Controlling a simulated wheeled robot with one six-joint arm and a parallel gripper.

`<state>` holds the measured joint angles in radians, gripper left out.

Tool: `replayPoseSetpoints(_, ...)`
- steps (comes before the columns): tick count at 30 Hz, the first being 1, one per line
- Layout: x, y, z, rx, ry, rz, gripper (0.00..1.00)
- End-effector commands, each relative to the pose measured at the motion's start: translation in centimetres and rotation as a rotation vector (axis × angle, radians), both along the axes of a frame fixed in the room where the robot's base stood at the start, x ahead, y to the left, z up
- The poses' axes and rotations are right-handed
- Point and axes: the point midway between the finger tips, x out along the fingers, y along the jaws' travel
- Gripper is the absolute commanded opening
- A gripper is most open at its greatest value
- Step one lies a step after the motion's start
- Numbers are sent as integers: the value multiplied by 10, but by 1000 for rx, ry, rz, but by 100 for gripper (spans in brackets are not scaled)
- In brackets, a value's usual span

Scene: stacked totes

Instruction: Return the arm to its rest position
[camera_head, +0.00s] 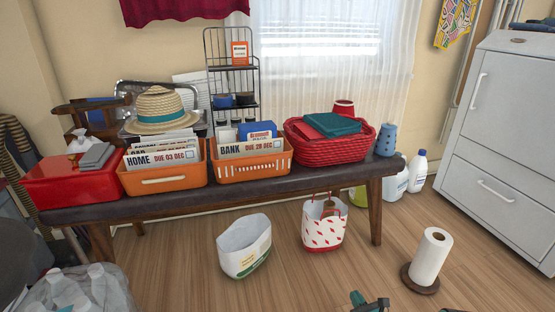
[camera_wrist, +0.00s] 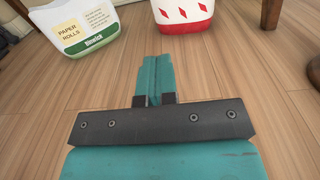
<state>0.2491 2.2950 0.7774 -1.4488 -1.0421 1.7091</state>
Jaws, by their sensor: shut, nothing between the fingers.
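My gripper (camera_head: 358,298) shows at the bottom edge of the head view, low over the wood floor; most of my arm is out of the picture. In the wrist view my gripper (camera_wrist: 154,62) has its teal fingers together, with nothing between them. It points over bare floor toward a white tub with a green base (camera_wrist: 82,28) and a white bin with red diamonds (camera_wrist: 182,14). It appears apart from both.
The tub (camera_head: 244,248) and the red-patterned bin (camera_head: 323,226) stand on the floor before a dark bench (camera_head: 290,186) holding orange crates (camera_head: 165,182) and a red basket (camera_head: 330,150). A paper towel roll (camera_head: 431,258) stands right. Floor between is clear.

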Motion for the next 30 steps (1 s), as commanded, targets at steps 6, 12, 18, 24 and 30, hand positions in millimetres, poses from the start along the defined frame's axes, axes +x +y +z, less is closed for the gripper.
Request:
replayPoseSetpoints(6,23,8,22,-85,-28,64,0)
replayPoseSetpoints(12,46,20,48,-185,-60,142,0)
replayPoseSetpoints(18,78,43,93,-349,-119,266,0)
replayPoseSetpoints(24,109,77,167,-596,-223,450,0)
replayPoseSetpoints(30,115,125,276,-950,-391,713,0)
